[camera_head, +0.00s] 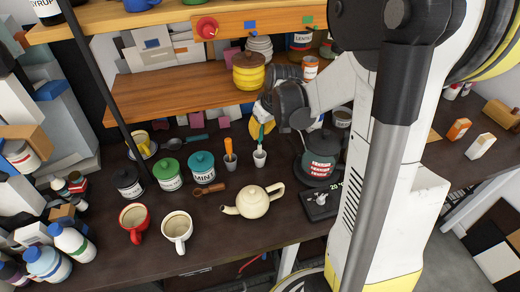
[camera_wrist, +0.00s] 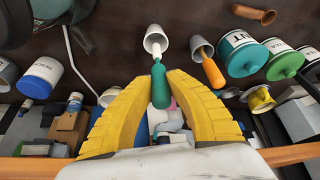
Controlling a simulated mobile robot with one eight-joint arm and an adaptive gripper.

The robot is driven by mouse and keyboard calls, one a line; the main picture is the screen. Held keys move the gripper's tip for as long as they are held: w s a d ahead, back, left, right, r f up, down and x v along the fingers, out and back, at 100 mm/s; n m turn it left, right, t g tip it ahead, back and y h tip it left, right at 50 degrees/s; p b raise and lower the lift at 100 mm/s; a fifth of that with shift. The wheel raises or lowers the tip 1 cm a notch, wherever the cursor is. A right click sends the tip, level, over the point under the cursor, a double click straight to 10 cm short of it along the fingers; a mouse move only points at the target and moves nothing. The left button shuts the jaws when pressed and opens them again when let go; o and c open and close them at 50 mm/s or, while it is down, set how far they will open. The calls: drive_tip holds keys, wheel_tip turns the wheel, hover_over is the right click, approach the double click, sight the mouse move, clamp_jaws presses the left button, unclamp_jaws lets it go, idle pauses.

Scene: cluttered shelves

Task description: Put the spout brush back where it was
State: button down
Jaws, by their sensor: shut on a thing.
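The spout brush (camera_head: 262,133), with a green handle, is upright between my gripper's fingers. In the wrist view the green handle (camera_wrist: 160,86) lies between the two yellow fingers of my gripper (camera_wrist: 163,76), which is shut on it. The brush's pale lower end points into the mouth of a small white cup (camera_wrist: 155,33). The same white cup (camera_head: 260,158) stands on the dark counter directly below my gripper in the head view. I cannot tell how deep the brush sits in the cup.
A second white cup (camera_head: 231,166) holds an orange-handled tool (camera_head: 229,147) just left. A cream teapot (camera_head: 253,202) stands in front, with a teal-lidded jar (camera_head: 202,166) to the left. A shelf (camera_head: 180,92) is above and behind.

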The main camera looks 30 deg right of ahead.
sight(262, 139)
drive_tip(key=shift+f+b, duration=0.8)
drive_tip(key=shift+f, duration=1.75)
drive_tip(key=shift+f, duration=0.15)
drive_tip(key=c, duration=1.4)
unclamp_jaws()
